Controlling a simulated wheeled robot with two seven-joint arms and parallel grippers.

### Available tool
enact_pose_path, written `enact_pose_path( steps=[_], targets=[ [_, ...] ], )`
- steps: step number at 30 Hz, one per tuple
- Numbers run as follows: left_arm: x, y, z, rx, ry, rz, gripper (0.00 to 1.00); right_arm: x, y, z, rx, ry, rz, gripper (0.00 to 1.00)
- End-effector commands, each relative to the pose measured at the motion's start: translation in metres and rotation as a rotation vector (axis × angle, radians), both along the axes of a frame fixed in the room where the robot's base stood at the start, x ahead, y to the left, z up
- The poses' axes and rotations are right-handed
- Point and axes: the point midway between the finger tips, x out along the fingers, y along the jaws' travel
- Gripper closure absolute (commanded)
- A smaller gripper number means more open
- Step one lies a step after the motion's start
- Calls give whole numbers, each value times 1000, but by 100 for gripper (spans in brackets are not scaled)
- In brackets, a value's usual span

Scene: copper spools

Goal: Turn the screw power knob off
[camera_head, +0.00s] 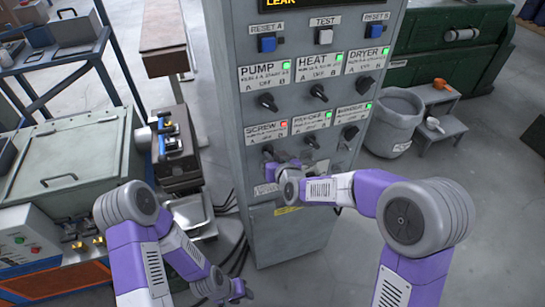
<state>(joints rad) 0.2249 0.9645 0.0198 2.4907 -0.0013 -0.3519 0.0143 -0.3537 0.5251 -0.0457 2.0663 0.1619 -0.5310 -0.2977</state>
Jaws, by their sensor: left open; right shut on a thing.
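The grey control cabinet (232,120) stands in the middle with labelled knobs. The SCREW label (266,131) is at the left of the lower row, and its indicator light (283,124) is red. The screw knob below the label is mostly hidden by my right gripper (270,156), which comes in from the right and is shut on the knob. The knob's angle cannot be made out. My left gripper (241,291) is low, near the floor in front of the cabinet, open and away from the panel.
The PUMP knob (268,101), HEAT knob (319,92) and DRYER knob (366,84) are above, with green lights. The PAYOFF knob (312,141) is close beside my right gripper. A grey bin (393,125) and step stool (443,122) stand right. Machinery (65,160) fills the left.

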Motion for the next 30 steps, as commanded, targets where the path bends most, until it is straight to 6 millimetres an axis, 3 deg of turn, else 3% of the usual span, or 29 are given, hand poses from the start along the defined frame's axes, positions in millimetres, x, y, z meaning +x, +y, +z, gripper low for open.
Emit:
enact_pose_path(
  steps=[9,24,25,30],
  targets=[
    [0,0,8,0,0,0,57,0,1,2,-109,-39,0,100],
    [0,0,9,0,0,0,57,0,1,1,-125,-45,0,100],
    [0,0,9,0,0,0,57,0,1,1,-125,-45,0,81],
    [0,0,9,0,0,0,57,0,1,1,-126,-44,0,58]
  ],
)
